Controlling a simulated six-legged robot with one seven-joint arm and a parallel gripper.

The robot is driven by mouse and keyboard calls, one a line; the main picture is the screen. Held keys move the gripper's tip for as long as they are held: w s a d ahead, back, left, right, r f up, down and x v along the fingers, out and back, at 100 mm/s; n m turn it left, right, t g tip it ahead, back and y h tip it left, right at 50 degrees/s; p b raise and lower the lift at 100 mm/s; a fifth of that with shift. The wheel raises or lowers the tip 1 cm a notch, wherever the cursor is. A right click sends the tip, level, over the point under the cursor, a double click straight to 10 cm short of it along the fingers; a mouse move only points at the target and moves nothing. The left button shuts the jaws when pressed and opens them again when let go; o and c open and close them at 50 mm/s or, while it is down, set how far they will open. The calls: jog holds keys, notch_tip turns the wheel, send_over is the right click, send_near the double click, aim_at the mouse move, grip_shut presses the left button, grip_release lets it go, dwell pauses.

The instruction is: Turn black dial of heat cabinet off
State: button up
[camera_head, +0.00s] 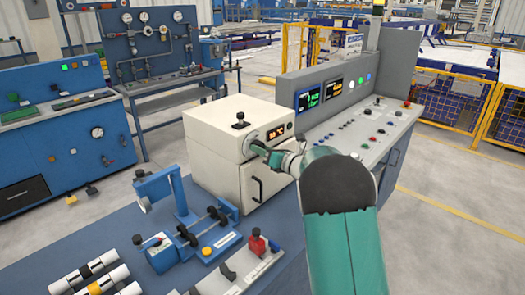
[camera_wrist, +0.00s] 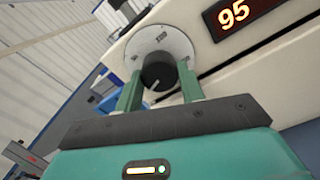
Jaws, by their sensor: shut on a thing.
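The cream heat cabinet (camera_head: 212,155) stands on the blue table, with a small lit display (camera_head: 275,133) on its upper front. In the wrist view the display (camera_wrist: 235,15) reads 95 in orange. The black dial (camera_wrist: 158,72) sits in the middle of a round white scale plate (camera_wrist: 160,42) below and left of the display. A pale pointer line on the dial points to the lower left in the picture. My gripper (camera_wrist: 159,86) is shut on the dial, one finger on each side. In the head view my gripper (camera_head: 270,156) reaches the cabinet front and largely hides the dial.
A black knob (camera_head: 240,120) stands on the cabinet top, and a black handle (camera_head: 257,189) is on its lower door. A grey control console (camera_head: 350,135) stands close on the right. A blue clamp fixture (camera_head: 175,215) and several pipes (camera_head: 95,280) lie at the front left.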

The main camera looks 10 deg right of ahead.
jog(key=shift+r+n, duration=0.1)
jog(key=shift+n, duration=0.7)
jog(key=o, duration=1)
jog(key=shift+c, duration=0.2)
jog(key=v, duration=1.4)
